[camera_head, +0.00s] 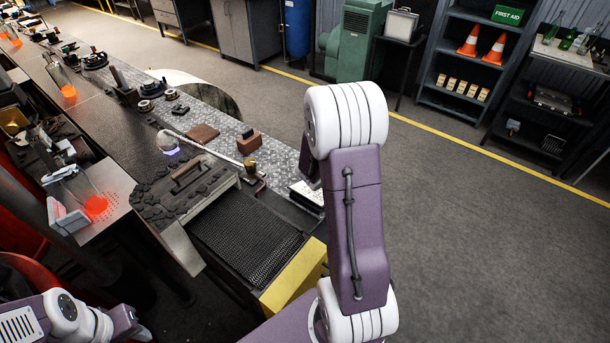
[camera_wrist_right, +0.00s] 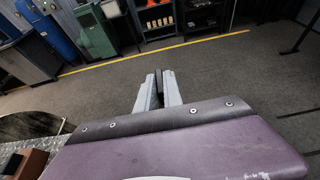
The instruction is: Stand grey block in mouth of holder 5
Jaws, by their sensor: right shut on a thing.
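My right gripper (camera_wrist_right: 157,92) shows in the wrist view with its two grey fingers close together. A narrow dark grey piece, likely the grey block (camera_wrist_right: 159,80), is between them; most of it is hidden. The fingers are above the grey floor, beyond the workbench edge. In the head view my right arm hides this gripper. My left arm enters at the bottom left, but its gripper is not seen.
A brown block (camera_head: 249,142) with a dark top and a flat brown plate (camera_head: 202,133) are on the bench. A rod (camera_head: 215,154) with a pale ball lies nearby. The floor at right is clear.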

